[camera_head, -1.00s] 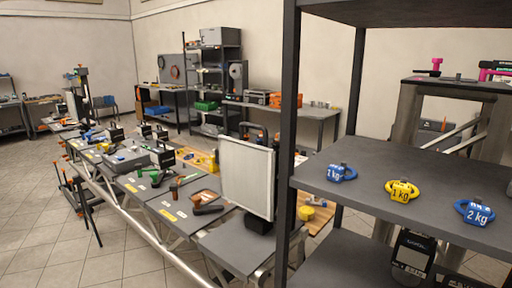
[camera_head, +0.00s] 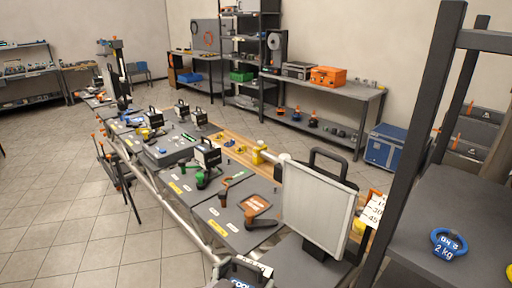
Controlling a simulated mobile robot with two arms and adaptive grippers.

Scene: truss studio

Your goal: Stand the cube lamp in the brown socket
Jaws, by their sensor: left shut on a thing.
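The cube lamp (camera_head: 243,282), a dark box with pale lettering, shows at the bottom edge, cut off by the frame. My left gripper (camera_head: 238,264) is shut on it, in front of the table's near side; its fingers are hard to tell from the dark lamp. The brown socket (camera_head: 257,202) is a flat brown patch with pale marks on a grey table panel, above and slightly right of the held lamp in the picture. The lamp is apart from it. My right gripper is not in view.
A dark tool with an orange-brown part (camera_head: 262,222) lies close to the socket. A large white light panel (camera_head: 318,206) stands to its right. Several black lamps with handles, one (camera_head: 207,156) nearest, stand farther along the table. A dark shelf (camera_head: 425,215) with a blue weight (camera_head: 448,243) is at right.

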